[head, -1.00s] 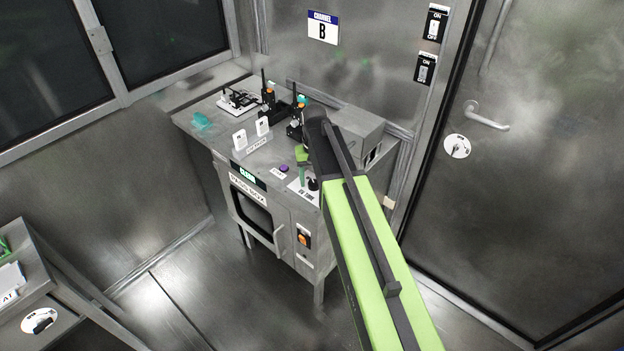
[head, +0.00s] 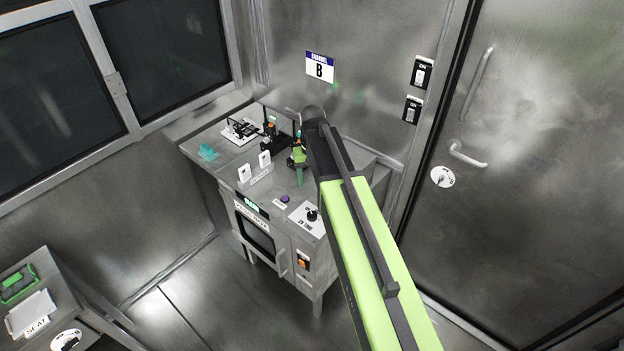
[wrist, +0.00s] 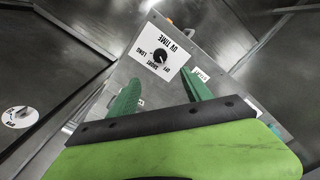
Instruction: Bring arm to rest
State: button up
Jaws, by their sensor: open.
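My green and black arm (head: 385,265) reaches from the lower right over the metal cabinet bench (head: 225,175) in the head view. My gripper (head: 300,170) shows there only as a bit of green beside the dark wrist, above the bench top. In the wrist view my gripper (wrist: 162,95) has its two teal fingers spread apart with nothing between them. Beyond the fingers is the white UV TIME plate with its black dial (wrist: 160,55). The dial (head: 312,214) also shows clear of the arm in the head view.
The bench top carries two white upright pieces (head: 254,167), a purple button (head: 284,199), a teal object (head: 208,152) and dark devices (head: 275,135) at the back. A side bench (head: 85,297) stands at lower left. A door (head: 530,150) is on the right. The floor between is clear.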

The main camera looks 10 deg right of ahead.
jog(key=s+a+f+b, duration=0.1)
jog(key=s+f+b, duration=0.1)
jog(key=s, duration=0.5)
jog(key=s+a+f+b, duration=0.1)
jog(key=s+f+b, duration=0.1)
jog(key=s, duration=0.5)
jog(key=shift+s+f+n+b, duration=0.25)
jog(key=shift+f+n+b, duration=0.05)
jog(key=shift+f+n, duration=0.1)
dwell(2.1)
